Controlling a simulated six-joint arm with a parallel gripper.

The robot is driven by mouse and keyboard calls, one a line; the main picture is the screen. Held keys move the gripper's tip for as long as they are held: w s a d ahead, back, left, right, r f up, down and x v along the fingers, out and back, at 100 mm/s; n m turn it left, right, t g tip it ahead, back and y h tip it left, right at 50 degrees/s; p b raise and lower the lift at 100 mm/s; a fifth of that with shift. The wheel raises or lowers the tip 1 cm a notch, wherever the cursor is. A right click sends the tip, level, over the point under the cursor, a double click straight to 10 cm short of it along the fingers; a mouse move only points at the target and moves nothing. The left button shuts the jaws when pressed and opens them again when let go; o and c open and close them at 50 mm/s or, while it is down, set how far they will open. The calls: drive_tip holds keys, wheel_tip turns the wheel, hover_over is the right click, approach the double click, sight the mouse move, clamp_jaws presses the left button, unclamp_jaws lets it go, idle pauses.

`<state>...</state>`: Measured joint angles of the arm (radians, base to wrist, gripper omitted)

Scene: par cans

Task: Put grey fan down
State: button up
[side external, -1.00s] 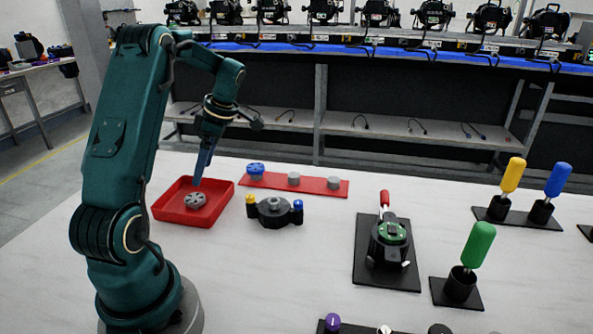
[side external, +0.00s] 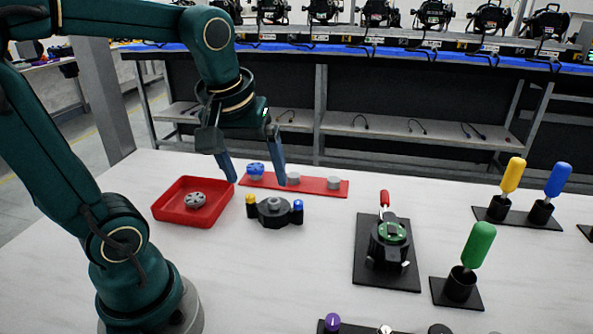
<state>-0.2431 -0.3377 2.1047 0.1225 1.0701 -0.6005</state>
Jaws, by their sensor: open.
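The grey fan (side external: 195,200) lies in the red tray (side external: 163,207) at the left of the table. My gripper (side external: 258,180) is open and empty. It hangs to the right of the tray, in front of the red strip, with its two fingers spread apart and pointing down. A blue fan (side external: 256,169) sits on the left end of the red strip (side external: 313,187) and shows between the fingers.
Two grey pegs stand on the red strip. A black holder (side external: 274,211) with yellow and blue knobs stands below my gripper. A black fixture (side external: 388,244) with a green top is at centre right. Yellow (side external: 513,174), blue (side external: 557,179) and green (side external: 479,245) handles stand upright at right.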

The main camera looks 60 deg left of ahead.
drive_tip(key=s+d+f+m+t+h, duration=0.1)
drive_tip(key=s+d+m+t+h, duration=0.1)
drive_tip(key=s+d+m, duration=0.2)
drive_tip(key=d+m, duration=0.3)
drive_tip(key=m, duration=0.2)
drive_tip(key=shift+s+d+f, duration=0.2)
drive_tip(key=shift+s+f, duration=0.05)
drive_tip(key=shift+f, duration=0.1)
idle(0.5)
